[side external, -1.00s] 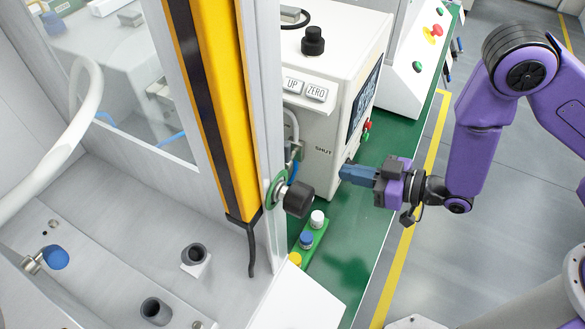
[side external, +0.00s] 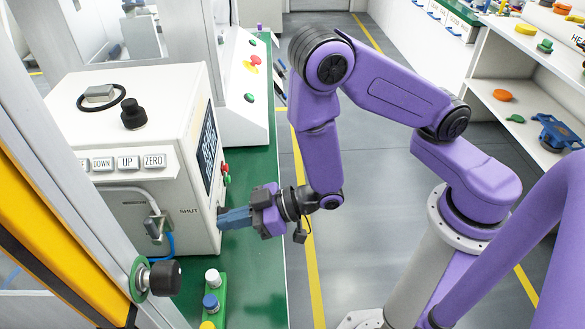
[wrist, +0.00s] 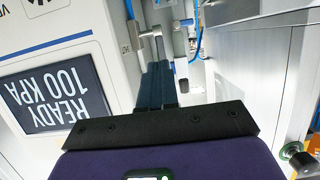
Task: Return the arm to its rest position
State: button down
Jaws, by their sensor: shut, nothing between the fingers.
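My purple arm is bent over the floor beside the green bench (side external: 262,180). My gripper (side external: 221,217) points left, with its blue fingers shut and empty, close to the white control box (side external: 110,205) by its SHUT label (side external: 189,211). In the wrist view, the fingertips (wrist: 157,72) lie together just below a metal lever (wrist: 151,33) on the box's side. I cannot tell whether they touch it. The box's screen (wrist: 57,85) reads READY 100 KPA.
Another white panel (side external: 240,100) stands behind. A shelf (side external: 525,115) is at right. Open floor (side external: 385,160) lies beside the bench.

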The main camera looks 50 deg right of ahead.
jog(key=s+d+r+n+g+h, duration=0.1)
jog(key=s+d+r+g+h, duration=0.3)
jog(key=s+d+r, duration=0.3)
jog(key=s+d+r+n+g+h, duration=0.2)
jog(key=s+d+r+g+h, duration=0.3)
jog(key=s+d, duration=0.7)
jog(key=d+r, duration=0.1)
jog(key=d, duration=0.2)
jog(key=shift+s+d+r+n+g+h, duration=0.3)
jog(key=shift+d+r+h, duration=0.05)
jog(key=shift+r+h, duration=0.05)
